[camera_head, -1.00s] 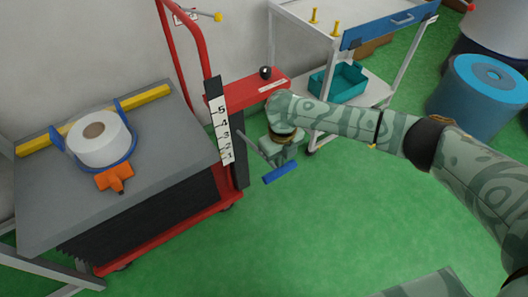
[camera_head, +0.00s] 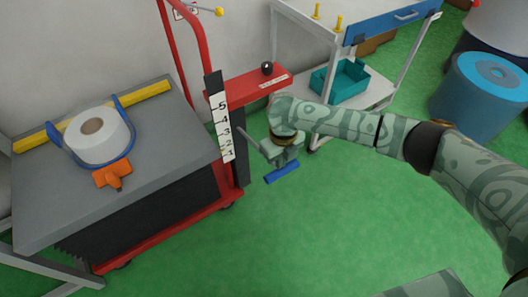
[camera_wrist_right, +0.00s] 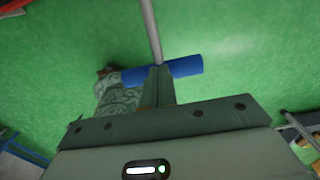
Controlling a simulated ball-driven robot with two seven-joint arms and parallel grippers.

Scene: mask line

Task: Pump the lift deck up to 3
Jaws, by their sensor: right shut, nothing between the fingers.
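The lift deck (camera_head: 165,135) is a grey platform on black bellows (camera_head: 170,203) with a red wheeled frame (camera_head: 165,240). Beside it stands a white scale (camera_head: 221,125) marked 1 to 5; I cannot make out a clear pointer on it. A grey pump lever with a blue handle (camera_head: 282,172) sticks out low, right of the scale. My right gripper (camera_head: 283,160) is shut and empty, its fingertips at the handle from above. In the right wrist view the closed fingers (camera_wrist_right: 158,80) overlap the blue handle (camera_wrist_right: 187,67); contact is hard to tell. My left gripper is not in view.
A white roll in a blue holder (camera_head: 131,143) with an orange part (camera_head: 112,174) sits on the deck beside a yellow bar (camera_head: 40,136). A white cart (camera_head: 300,15) with a teal bin (camera_head: 340,82) stands behind my right arm. A blue drum (camera_head: 487,100) is farther right.

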